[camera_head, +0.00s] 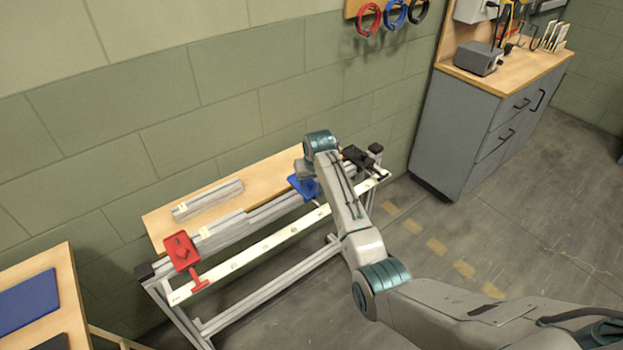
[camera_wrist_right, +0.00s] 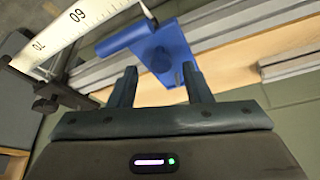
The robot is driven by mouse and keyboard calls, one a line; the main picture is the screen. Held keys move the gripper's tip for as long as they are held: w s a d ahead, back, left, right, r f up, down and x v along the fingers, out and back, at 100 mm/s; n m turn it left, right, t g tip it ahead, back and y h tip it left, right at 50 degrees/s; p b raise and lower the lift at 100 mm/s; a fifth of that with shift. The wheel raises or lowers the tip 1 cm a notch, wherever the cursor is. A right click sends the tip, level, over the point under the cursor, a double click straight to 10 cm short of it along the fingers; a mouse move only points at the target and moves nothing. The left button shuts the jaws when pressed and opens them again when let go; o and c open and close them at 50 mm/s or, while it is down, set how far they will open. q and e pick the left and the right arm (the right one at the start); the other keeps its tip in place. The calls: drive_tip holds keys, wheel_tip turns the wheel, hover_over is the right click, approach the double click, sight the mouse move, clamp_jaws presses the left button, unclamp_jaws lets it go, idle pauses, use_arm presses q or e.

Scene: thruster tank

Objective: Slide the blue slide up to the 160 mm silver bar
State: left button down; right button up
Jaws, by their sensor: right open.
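The blue slide (camera_head: 304,187) sits on the silver rail of the bench, toward its right end. It fills the upper middle of the right wrist view (camera_wrist_right: 165,50), with its round handle pointing left. My right gripper (camera_head: 303,172) is over the blue slide and partly hides it. In the wrist view its two fingers (camera_wrist_right: 160,82) are apart, at the near edge of the blue slide; contact cannot be told. One silver bar (camera_head: 225,229) lies along the rail beside the red stop; another (camera_head: 208,198) lies on the wooden board behind. Their lengths are unreadable. My left gripper is out of view.
A red stop (camera_head: 181,251) stands at the rail's left end. A white scale (camera_head: 262,247) runs along the front; 60 and 70 show in the wrist view. A black block (camera_head: 357,158) is at the right end. A green wall is close behind.

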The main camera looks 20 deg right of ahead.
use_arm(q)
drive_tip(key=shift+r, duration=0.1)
use_arm(e)
drive_tip(key=shift+x, duration=0.8)
drive_tip(key=shift+c, duration=0.5)
